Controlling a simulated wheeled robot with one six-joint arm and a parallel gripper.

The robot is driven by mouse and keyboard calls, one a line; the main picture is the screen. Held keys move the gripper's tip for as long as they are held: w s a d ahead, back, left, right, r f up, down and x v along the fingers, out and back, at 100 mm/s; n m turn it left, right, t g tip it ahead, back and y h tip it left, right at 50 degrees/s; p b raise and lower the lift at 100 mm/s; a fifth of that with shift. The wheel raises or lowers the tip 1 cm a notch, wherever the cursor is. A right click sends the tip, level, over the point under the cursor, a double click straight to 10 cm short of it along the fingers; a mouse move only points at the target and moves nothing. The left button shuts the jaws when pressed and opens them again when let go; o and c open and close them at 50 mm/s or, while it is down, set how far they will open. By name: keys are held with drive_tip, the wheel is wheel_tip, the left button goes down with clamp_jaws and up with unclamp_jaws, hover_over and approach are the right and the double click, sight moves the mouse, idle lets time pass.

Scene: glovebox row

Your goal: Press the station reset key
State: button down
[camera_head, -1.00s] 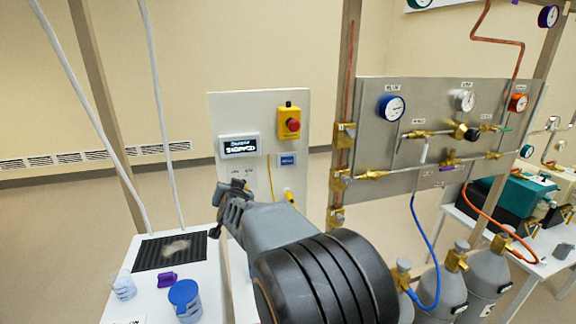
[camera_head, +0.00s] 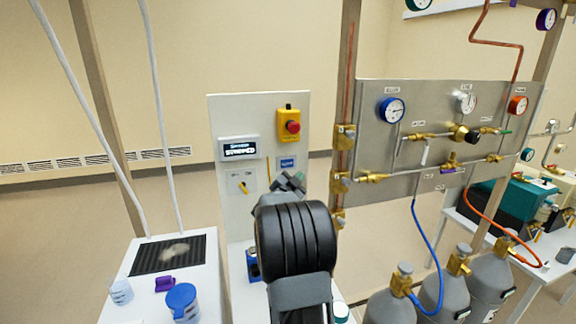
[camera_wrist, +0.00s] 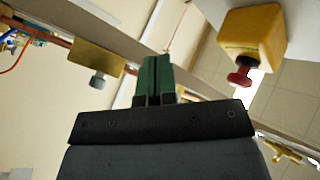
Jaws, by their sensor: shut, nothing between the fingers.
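A white upright panel (camera_head: 226,112) carries a small blue rectangular key (camera_head: 287,162), its lettering too small to read. A display (camera_head: 239,148) on the panel reads "STOPPED". A yellow box with a red mushroom button (camera_head: 292,127) sits above the blue key. My gripper (camera_head: 290,182) is just below the blue key in the head view, partly hidden by my arm; I cannot tell whether it touches the panel. In the wrist view its green fingers (camera_wrist: 154,78) are together and empty. The red button (camera_wrist: 240,76) shows right of the fingers there, apart from them; the blue key is not visible.
A selector plate with a yellow lever (camera_head: 242,182) is left of my gripper. A metal gauge board (camera_head: 440,95) with brass valves and a post stands to the right. Gas cylinders (camera_head: 440,290) stand below. A white table (camera_head: 140,300) holds a dark mat and a blue-lidded jar (camera_head: 182,300).

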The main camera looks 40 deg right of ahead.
sight(290, 167)
drive_tip(key=shift+w+d+p, duration=0.65)
drive_tip(key=shift+w+d, duration=0.05)
drive_tip(key=shift+w, duration=0.6)
drive_tip(key=shift+w+d+p, duration=0.6)
drive_tip(key=shift+w+d, duration=0.1)
drive_tip(key=shift+w, duration=0.55)
drive_tip(key=shift+w+d+p, duration=0.65)
drive_tip(key=shift+w+d, duration=0.05)
drive_tip(key=shift+w, duration=0.6)
drive_tip(key=shift+w+d, duration=0.1)
drive_tip(key=shift+w, duration=0.15)
drive_tip(key=shift+w+d, duration=0.15)
drive_tip(key=shift+w, duration=0.05)
drive_tip(key=shift+w+d, duration=0.15)
drive_tip(key=shift+w, duration=0.15)
drive_tip(key=shift+s, duration=0.15)
idle(0.3)
drive_tip(key=shift+s+a+b, duration=0.4)
drive_tip(key=shift+s+b, duration=0.15)
